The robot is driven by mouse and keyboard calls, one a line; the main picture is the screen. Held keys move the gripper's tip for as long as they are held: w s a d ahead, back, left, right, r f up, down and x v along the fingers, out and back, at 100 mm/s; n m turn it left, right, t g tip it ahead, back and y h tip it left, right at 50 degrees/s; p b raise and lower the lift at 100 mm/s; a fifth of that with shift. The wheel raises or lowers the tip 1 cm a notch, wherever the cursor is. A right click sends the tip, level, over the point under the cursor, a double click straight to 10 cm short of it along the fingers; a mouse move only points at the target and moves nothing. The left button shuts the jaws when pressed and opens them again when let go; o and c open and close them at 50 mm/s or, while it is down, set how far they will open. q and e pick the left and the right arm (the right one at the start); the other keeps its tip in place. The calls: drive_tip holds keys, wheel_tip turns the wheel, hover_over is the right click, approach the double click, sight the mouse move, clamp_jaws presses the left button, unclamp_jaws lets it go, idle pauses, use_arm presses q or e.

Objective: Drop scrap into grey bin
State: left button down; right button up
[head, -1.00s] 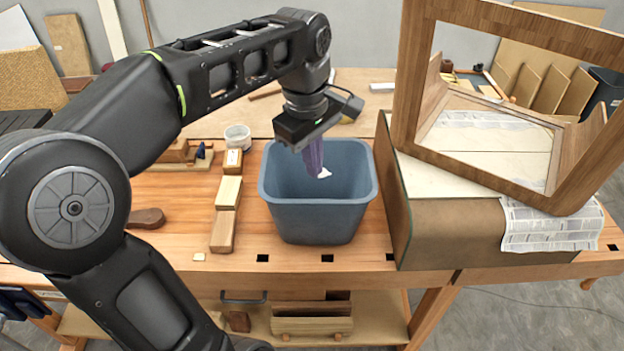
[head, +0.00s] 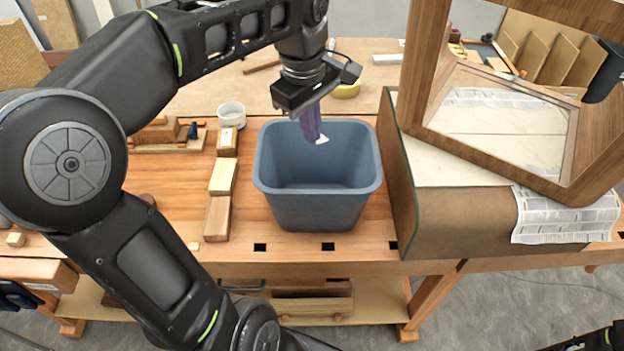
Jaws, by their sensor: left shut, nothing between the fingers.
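The grey bin (head: 318,212), a blue-grey open tub, stands upright on the workbench near its front edge. My left gripper (head: 316,138) points down over the back part of the bin's opening. Its purple fingers are shut with nothing held between them. A small white patch shows at the fingertips; I cannot tell what it is. I see no scrap that I can make out on the visible inside walls of the bin, and the bin's floor is partly hidden by its front wall.
A wooden frame (head: 432,75) leans over a brown curved form (head: 460,228) with newspaper (head: 565,216), close right of the bin. Wood blocks (head: 217,218) and a white tub (head: 231,115) stand to its left. Yellow tape (head: 347,90) lies behind.

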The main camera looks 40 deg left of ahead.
use_arm(q)
wheel_tip(320, 180, down, 4)
drive_tip(key=b, duration=0.2)
drive_tip(key=shift+f+b, duration=0.25)
drive_tip(key=shift+b, duration=0.05)
drive_tip(key=c, duration=1.7)
unclamp_jaws()
drive_tip(key=r, duration=0.2)
drive_tip(key=r+p, duration=0.1)
drive_tip(key=r, duration=0.2)
drive_tip(key=s+r+p, duration=0.1)
drive_tip(key=r, duration=0.1)
drive_tip(key=shift+r, duration=0.4)
drive_tip(key=shift+a, duration=0.1)
